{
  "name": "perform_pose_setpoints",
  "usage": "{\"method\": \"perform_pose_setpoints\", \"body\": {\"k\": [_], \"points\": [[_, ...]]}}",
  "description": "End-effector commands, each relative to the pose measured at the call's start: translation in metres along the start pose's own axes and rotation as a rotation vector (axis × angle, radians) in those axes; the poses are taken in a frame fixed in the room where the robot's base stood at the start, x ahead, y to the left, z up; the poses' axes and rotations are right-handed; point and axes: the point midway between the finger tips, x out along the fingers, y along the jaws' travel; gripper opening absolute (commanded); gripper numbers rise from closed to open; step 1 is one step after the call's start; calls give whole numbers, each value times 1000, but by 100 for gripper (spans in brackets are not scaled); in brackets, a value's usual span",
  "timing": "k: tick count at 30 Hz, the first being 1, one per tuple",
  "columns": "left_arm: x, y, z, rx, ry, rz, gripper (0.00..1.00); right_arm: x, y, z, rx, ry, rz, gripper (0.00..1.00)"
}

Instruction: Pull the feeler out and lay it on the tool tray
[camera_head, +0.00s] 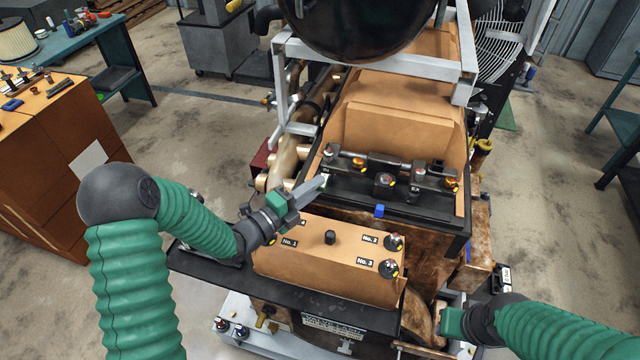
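My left gripper (318,184) reaches in from the left over the engine. Its grey fingertips are at the left end of the black valve gear (384,182), near the marked rocker there. A small pale bit shows at the tips, but I cannot make out the feeler itself or whether the fingers hold it. My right gripper (446,318) is low at the right, by the brown engine side; its fingers are mostly hidden. A flat black tray (205,262), perhaps the tool tray, extends in front of the engine, partly behind my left arm.
A tan box (320,262) with knobs and labels No. 1, No. 2 and No. 3 stands on the black surface. A blue cap (379,210) sits at the engine edge. A grey frame (375,60) rises behind. Benches (60,110) with tools stand at the left.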

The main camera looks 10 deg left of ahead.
Motion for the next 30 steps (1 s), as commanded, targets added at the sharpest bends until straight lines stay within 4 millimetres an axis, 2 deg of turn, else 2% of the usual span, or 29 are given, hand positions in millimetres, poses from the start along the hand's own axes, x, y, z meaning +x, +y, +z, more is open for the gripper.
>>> {"method": "perform_pose_setpoints", "body": {"k": [11,30], "points": [[-3,1,-1,-1,-1,2,0,1,0,0,1,0,0,36],[-37,1,-21,0,0,0,0,8,0,2,0,0,0,36]]}}
